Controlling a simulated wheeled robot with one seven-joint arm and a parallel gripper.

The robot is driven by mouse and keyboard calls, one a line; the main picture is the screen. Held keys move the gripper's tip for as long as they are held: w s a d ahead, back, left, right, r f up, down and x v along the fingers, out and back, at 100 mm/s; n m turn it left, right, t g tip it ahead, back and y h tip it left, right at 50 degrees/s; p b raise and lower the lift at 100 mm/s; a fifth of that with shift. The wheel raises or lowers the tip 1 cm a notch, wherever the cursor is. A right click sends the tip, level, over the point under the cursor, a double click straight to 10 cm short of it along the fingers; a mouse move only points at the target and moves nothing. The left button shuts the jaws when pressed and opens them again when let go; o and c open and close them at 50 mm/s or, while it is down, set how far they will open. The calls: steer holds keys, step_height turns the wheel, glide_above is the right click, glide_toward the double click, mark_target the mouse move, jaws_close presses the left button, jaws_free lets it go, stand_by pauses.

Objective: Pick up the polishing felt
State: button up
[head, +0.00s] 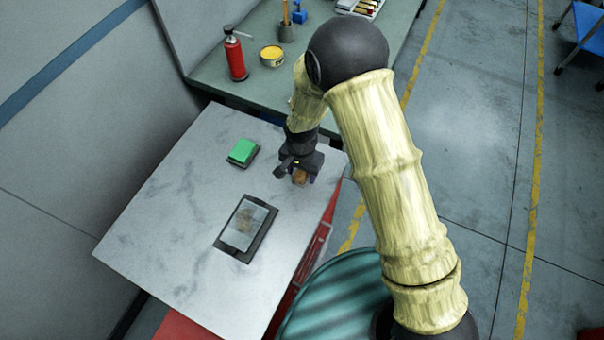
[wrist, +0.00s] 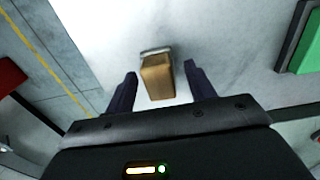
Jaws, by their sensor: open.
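A tan block with a pale grey edge (wrist: 158,78), which looks like the polishing felt, is on the marble-patterned table top (head: 180,205) near its right edge. It also shows in the head view (head: 300,177), partly hidden by my gripper (head: 297,170). In the wrist view my gripper (wrist: 160,70) is open, with one dark finger on each side of the block. Gaps show between the fingers and the block, so it is not gripped. I cannot tell the exact height of the fingertips over the table.
A green block (head: 243,149) on a dark base and a black tray (head: 234,252) with a greyish plate (head: 246,226) lie left of my gripper. A red extinguisher (head: 235,57) and a yellow-topped tin (head: 272,56) stand on the green bench behind. The table's left part is clear.

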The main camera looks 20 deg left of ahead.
steer(key=c, duration=1.1)
steer(key=shift+o, duration=0.2)
steer(key=shift+r, duration=0.1)
step_height(320, 180, up, 10)
steer(key=b, duration=0.2)
steer(key=shift+b, duration=0.4)
